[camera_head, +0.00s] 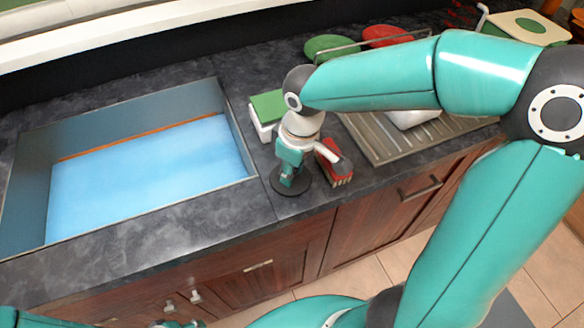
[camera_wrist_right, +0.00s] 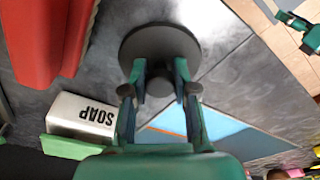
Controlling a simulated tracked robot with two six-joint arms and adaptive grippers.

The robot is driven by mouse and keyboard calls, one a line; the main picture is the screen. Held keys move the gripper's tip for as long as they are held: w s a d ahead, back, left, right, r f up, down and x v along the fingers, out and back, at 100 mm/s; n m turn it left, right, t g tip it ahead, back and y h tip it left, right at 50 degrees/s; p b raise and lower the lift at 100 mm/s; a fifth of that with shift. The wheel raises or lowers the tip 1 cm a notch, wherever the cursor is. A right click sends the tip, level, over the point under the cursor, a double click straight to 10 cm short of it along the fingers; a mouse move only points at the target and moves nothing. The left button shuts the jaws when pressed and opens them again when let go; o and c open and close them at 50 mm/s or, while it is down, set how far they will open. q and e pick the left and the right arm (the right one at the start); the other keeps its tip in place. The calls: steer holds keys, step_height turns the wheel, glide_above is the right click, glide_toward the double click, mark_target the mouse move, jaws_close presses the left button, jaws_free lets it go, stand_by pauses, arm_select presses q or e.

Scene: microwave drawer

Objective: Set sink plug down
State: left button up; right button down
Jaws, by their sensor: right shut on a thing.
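The sink plug is a dark grey disc (camera_head: 291,188) with a central knob. In the head view it is low over the counter, between the sink and a red brush; I cannot tell whether it touches the counter. My right gripper (camera_head: 288,172) is shut on its knob. In the right wrist view the disc (camera_wrist_right: 160,40) lies flat beyond the fingertips (camera_wrist_right: 160,78), which close on the knob from both sides. My left gripper (camera_head: 178,323) shows only partly at the bottom edge of the head view, and its jaws are unclear.
The sink (camera_head: 150,165) with blue water is left of the plug. A white soap holder with a green top (camera_head: 268,106) stands behind. The red brush (camera_head: 330,160) is close on the right, before a drying rack (camera_head: 385,145). The counter's front edge is near.

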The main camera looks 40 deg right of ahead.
mark_target(298, 181)
steer(key=c, duration=0.9)
jaws_free()
steer(key=shift+f, duration=0.1)
step_height(298, 181, up, 12)
steer(key=s+p, duration=0.1)
steer(key=shift+s+d, duration=0.15)
steer(key=shift+d, duration=0.1)
